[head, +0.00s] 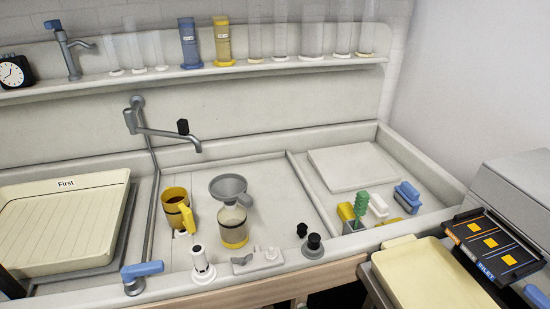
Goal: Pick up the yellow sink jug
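The yellow sink jug (175,209) stands upright in the sink, left of centre. Its open top faces up and its paler handle is on the front right side. A clear container with a yellow base (234,238) stands close to its right, with a grey funnel (228,186) in its top. A small gap shows between jug and container. Neither of my grippers can be made out in the head view. Nothing is holding the jug.
A cream tray marked "First" (64,184) lies left of the jug. A grey swivel tap (165,132) reaches over the sink behind it. A white fitting (202,265) and blue-handled tap (139,275) stand on the front rim. The sink floor right of the funnel is clear.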

